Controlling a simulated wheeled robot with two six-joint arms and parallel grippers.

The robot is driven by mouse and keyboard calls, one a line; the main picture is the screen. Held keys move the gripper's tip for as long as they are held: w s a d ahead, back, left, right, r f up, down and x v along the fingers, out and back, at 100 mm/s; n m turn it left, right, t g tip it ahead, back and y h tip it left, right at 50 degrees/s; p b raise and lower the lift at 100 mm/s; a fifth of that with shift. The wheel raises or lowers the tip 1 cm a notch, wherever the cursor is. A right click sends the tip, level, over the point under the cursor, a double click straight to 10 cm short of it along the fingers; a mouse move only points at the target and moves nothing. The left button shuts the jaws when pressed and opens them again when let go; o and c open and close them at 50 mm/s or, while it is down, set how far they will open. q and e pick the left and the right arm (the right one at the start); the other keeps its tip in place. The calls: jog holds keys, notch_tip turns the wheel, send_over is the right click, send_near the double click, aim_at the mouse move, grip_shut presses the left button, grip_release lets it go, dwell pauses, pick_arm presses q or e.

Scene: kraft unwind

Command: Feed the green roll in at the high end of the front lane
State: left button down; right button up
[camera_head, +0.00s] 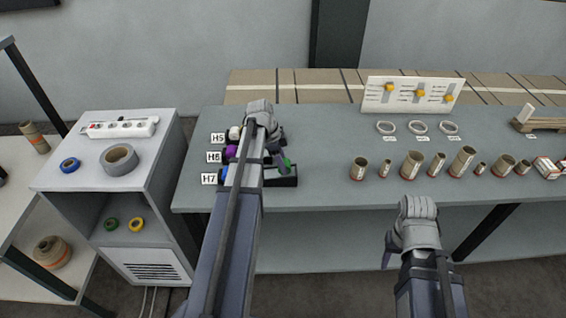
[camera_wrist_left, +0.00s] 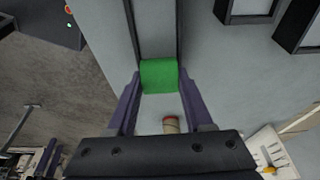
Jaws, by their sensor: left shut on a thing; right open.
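The green roll (camera_head: 287,163) is between the fingers of my left gripper (camera_head: 284,158), at the right end of the front lane (camera_head: 284,182), the dark channel labelled H7. In the left wrist view the green roll (camera_wrist_left: 159,76) sits between both fingers (camera_wrist_left: 159,84), in line with the mouth of a dark-walled channel (camera_wrist_left: 155,28). I cannot tell whether it touches the channel floor. A blue roll (camera_head: 223,173) shows at the lane's left end; a purple roll (camera_head: 231,151) is at H6. My left arm hides much of the lanes. My right gripper (camera_head: 415,228) is empty before the table's front edge.
Several brown rolls (camera_head: 411,164) stand on the grey table (camera_head: 330,190) to the right, with white rings (camera_head: 418,127) and a slider panel (camera_head: 410,95) behind. A grey cabinet (camera_head: 85,180) stands left. The table between the lanes and brown rolls is clear.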

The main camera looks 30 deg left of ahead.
pick_arm(q)
jog(key=shift+f, duration=0.35)
grip_release()
dwell(0.4)
jog(key=shift+r, duration=0.1)
dwell(0.4)
notch_tip(320, 180, up, 8)
jog(key=p, duration=0.8)
jog(key=shift+r, duration=0.25)
jog(key=shift+d, duration=0.1)
dwell(2.0)
